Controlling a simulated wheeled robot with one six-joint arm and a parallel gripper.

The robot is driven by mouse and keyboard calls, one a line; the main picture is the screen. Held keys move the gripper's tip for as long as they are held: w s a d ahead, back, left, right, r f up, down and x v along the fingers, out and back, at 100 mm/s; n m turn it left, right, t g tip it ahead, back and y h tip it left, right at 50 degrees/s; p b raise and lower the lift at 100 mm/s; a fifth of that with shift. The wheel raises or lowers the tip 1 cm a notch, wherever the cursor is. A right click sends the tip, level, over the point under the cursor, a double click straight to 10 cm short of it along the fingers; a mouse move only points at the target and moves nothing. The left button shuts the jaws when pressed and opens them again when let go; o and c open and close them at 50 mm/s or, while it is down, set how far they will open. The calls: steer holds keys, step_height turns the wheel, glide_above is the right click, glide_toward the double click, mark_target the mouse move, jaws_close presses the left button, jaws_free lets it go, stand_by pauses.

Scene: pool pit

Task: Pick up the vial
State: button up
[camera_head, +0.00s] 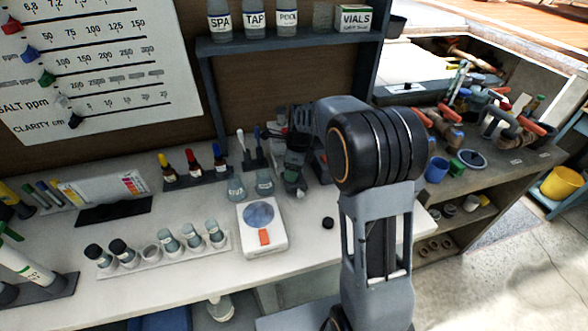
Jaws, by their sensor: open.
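Several small vials stand in a white rack (165,261) at the front left of the bench. Two have black caps: one capped vial (97,254) is at the left end, with another capped vial (122,250) beside it. Other pale vials, such as the right-end vial (215,234), fill the rest of the row. Two more clear vials, a left one (236,189) and a right one (265,183), stand behind the white meter. My gripper (291,187) is right of these two, partly hidden by its own wrist. Its jaws are open; nothing shows held.
A white meter (276,240) with a round blue-grey top and an orange patch sits at the bench middle. A small black cap (328,223) lies right of it. Dropper bottles (192,165) stand behind. A shelf (290,42) holds labelled bottles and a VIALS box (354,19).

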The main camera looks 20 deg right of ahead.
steer(key=c, duration=1)
steer(key=shift+r, duration=0.15)
steer(key=shift+r, duration=0.55)
steer(key=s+a+r+b, duration=0.2)
steer(key=s+a+r, duration=0.1)
steer(key=s+r, duration=0.8)
steer(key=s, duration=0.2)
steer(key=shift+s+a+r, duration=0.3)
steer(key=shift+r, duration=0.05)
